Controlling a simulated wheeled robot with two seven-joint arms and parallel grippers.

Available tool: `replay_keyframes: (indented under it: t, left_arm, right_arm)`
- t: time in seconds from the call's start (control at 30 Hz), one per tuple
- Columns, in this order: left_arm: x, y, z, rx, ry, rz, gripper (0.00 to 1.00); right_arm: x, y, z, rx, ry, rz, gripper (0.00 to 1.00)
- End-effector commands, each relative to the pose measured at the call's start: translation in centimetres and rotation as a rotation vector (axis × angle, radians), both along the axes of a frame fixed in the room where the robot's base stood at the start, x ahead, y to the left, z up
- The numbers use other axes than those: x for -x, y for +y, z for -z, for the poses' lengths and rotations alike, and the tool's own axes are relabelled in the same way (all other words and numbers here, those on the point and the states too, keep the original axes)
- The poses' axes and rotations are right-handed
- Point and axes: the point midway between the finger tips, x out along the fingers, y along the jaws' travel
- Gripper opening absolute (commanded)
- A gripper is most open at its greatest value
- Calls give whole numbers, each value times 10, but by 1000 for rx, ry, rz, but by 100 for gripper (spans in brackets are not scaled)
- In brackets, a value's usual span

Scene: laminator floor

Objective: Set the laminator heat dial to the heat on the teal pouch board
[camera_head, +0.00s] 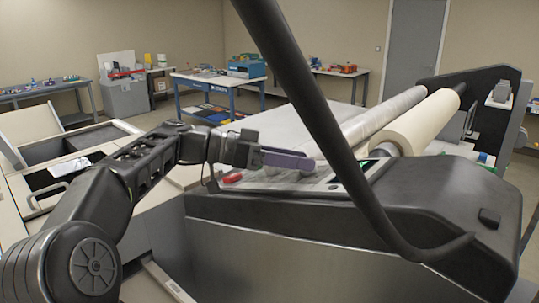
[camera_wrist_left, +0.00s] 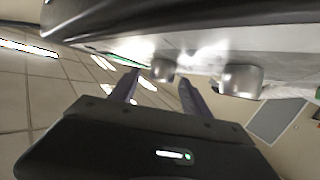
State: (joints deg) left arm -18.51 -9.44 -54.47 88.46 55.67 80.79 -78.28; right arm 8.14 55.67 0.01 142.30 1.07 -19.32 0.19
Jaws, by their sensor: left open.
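The laminator (camera_head: 430,205) is a large dark machine with a cream roll (camera_head: 422,122) on top. My left gripper (camera_head: 312,162) has purple fingers and reaches over the laminator's front left part, close to its panel. In the left wrist view my left gripper (camera_wrist_left: 160,78) is open. A round metallic knob (camera_wrist_left: 163,70) shows between and just beyond its fingertips; I cannot tell whether they touch it. A second metallic knob (camera_wrist_left: 241,80) stands to the right, outside the fingers. No dial markings are readable. I cannot make out a teal pouch board. My right gripper is not in view.
A red button (camera_head: 232,178) sits below my left gripper. A thick dark bar (camera_head: 320,110) crosses in front of the laminator. A blue workbench (camera_head: 215,84) with a teal box (camera_head: 247,66) stands behind. A grey door (camera_head: 414,50) is at the back.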

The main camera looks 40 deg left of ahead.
Motion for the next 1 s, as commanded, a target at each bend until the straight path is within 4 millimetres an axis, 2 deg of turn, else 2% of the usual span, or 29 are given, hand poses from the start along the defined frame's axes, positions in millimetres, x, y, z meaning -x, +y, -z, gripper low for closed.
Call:
replay_keyframes:
  t: [0.47,1.0]
  left_arm:
    - [37,37,-10,5,-2,2,56]
    - [39,40,-9,4,2,0,56]
  right_arm:
    - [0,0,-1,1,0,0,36]
    - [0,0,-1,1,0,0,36]
